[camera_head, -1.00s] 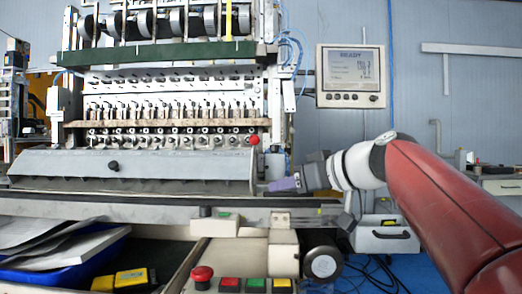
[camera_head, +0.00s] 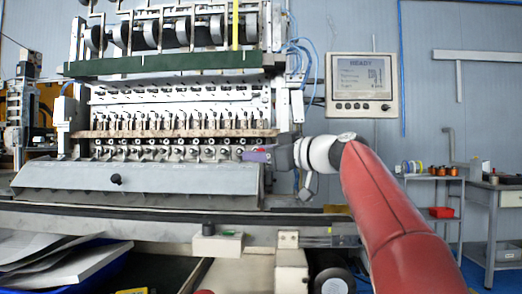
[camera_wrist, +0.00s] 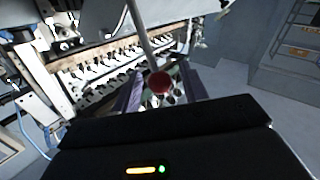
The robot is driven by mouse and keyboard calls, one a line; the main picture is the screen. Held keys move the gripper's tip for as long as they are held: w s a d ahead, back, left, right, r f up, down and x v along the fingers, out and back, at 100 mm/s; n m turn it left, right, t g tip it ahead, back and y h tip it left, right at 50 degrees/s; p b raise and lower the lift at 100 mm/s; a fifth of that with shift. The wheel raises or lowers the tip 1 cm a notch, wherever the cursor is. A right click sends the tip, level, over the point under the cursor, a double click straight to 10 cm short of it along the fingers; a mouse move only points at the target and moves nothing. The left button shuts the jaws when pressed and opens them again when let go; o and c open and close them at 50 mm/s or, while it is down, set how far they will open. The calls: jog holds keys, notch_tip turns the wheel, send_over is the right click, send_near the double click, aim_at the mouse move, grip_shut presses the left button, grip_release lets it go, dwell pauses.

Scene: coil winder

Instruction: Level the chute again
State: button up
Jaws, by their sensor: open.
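The chute (camera_head: 130,187) is the long grey metal piece along the front of the machine. A red ball knob (camera_wrist: 159,83) on a thin metal rod shows in the wrist view. My gripper (camera_head: 256,155) is above the chute's right end, its purple fingers pointing left. In the wrist view my gripper (camera_wrist: 160,91) is open, with the ball appearing between its fingers. I cannot tell whether they touch it. In the head view my gripper mostly hides the ball.
The coil winder's row of spindles (camera_head: 180,150) lies just behind the chute. A display panel (camera_head: 362,85) reading READY hangs at the right. A ledge (camera_head: 120,215) runs below the chute. A blue bin with papers (camera_head: 60,265) is at the lower left.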

jog(key=shift+a, duration=0.1)
grip_shut()
